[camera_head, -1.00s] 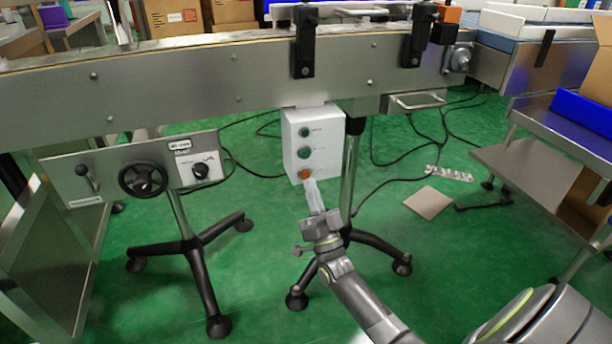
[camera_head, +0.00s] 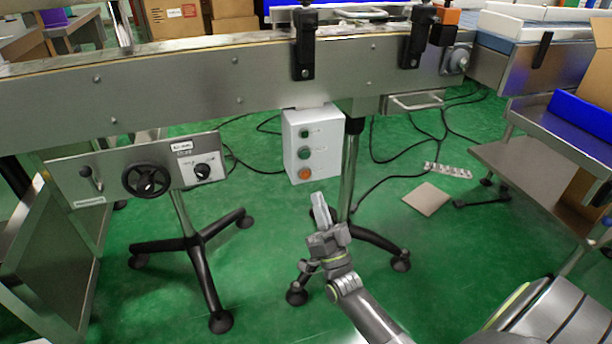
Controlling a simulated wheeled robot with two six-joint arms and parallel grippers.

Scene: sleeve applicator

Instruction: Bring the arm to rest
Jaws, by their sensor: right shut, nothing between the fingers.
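My right gripper (camera_head: 321,208) is in the lower middle of the head view, its arm coming in from the lower right. Its fingers are shut with nothing between them. It stands below and a little right of a white control box (camera_head: 312,146), apart from it. The box hangs under the conveyor and carries two green buttons (camera_head: 304,153) and an orange button (camera_head: 304,175) at the bottom. My left gripper is not in view.
A steel conveyor (camera_head: 180,88) runs across the top. A control panel with a black handwheel (camera_head: 146,180) is at left. Black stand legs (camera_head: 200,250) stand on the green floor. A steel table (camera_head: 530,165) is at right. Cables and a flat tan sheet (camera_head: 426,199) lie on the floor.

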